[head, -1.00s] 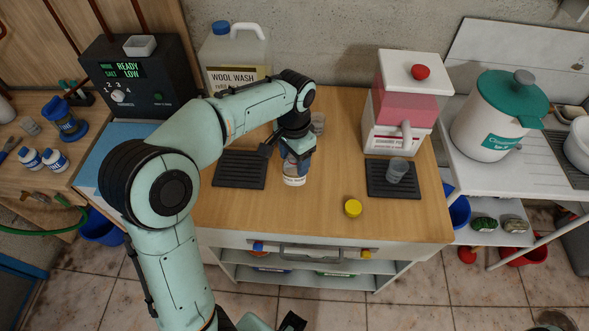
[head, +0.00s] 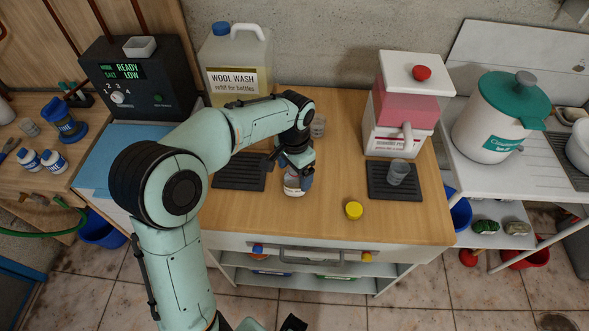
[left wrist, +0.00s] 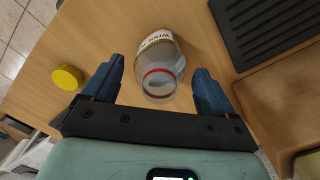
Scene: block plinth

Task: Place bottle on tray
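A clear, uncapped bottle (head: 293,190) with a white label stands on the wooden counter, right of a dark ribbed tray (head: 238,171). In the left wrist view the bottle (left wrist: 163,65) shows its open mouth with a red ring. The same tray (left wrist: 265,30) is at upper right there. My left gripper (left wrist: 158,68) is open, with one blue finger on each side of the bottle's mouth end; I see gaps between fingers and bottle. In the head view my left gripper (head: 300,175) hides the bottle's upper part.
A second ribbed tray (head: 402,192) holds a cup (head: 397,172) under a pink dispenser (head: 400,105). A yellow cap (head: 354,211) lies near the front edge. A wool wash jug (head: 236,65) and a small glass (head: 318,127) stand behind.

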